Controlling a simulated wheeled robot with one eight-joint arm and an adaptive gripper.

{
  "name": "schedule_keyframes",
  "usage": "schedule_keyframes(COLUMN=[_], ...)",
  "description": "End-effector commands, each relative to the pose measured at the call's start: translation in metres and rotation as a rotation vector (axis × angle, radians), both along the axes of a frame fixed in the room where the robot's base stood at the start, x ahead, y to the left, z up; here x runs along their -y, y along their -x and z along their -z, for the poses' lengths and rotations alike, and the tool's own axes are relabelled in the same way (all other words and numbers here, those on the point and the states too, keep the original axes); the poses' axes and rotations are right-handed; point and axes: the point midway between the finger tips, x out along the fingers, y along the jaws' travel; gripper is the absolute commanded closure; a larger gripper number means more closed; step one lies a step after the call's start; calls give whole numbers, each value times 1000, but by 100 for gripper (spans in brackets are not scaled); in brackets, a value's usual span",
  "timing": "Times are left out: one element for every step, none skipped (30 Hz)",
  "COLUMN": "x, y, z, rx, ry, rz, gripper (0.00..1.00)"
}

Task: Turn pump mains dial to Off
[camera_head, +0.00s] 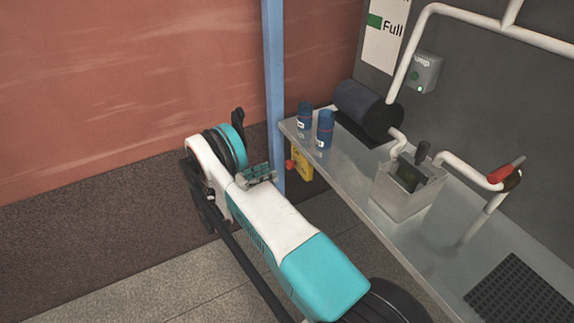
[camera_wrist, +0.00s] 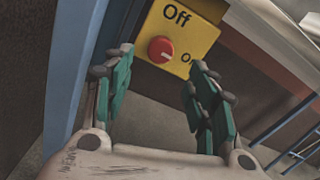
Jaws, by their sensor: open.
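The pump mains dial is a round red knob (camera_wrist: 160,49) on a yellow box (camera_wrist: 200,36) marked "Off" above and "On" to the right. A pale mark on the knob appears to point toward "On". My gripper (camera_wrist: 163,64) is open and empty, its green fingers apart with the knob seen between them. The knob looks to be a little beyond the fingertips, with no visible contact. In the head view, the red dial (camera_head: 290,164) and yellow box (camera_head: 303,167) are beside the blue post, just right of my gripper (camera_head: 259,173). My arm lies in front.
A blue post (camera_head: 273,90) stands beside the box. A metal bench (camera_head: 355,172) to its right holds two blue bottles (camera_head: 325,129), a dark cylinder (camera_head: 368,108) and a grey bin (camera_head: 400,195). White pipes (camera_head: 405,60) run along the wall.

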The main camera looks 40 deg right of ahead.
Motion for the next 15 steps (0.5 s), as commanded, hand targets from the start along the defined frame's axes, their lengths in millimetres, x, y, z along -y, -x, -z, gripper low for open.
schedule_keyframes(x=[11,17,25,31,36,44,49,54,61,65,69,74,77,80,83], y=[3,5,7,8,9,11,12,13,15,16,17,18,19,19,20], z=[-1,-1,-1,-1,-1,0,0,0,0,0,1,1,1,1,1], rx=[0,0,0,0,0,0,0,0,0,0,0,0,0,0,-1], ry=[0,1,0,1,1,1,1,0,1,1,0,0,0,0,1], rz=[3,3,3,2,2,3,2,1,2,2,1,1,1,1,0], gripper=[48,48,48,48,48,48,48,48,48,48,48,48,48,48,48])
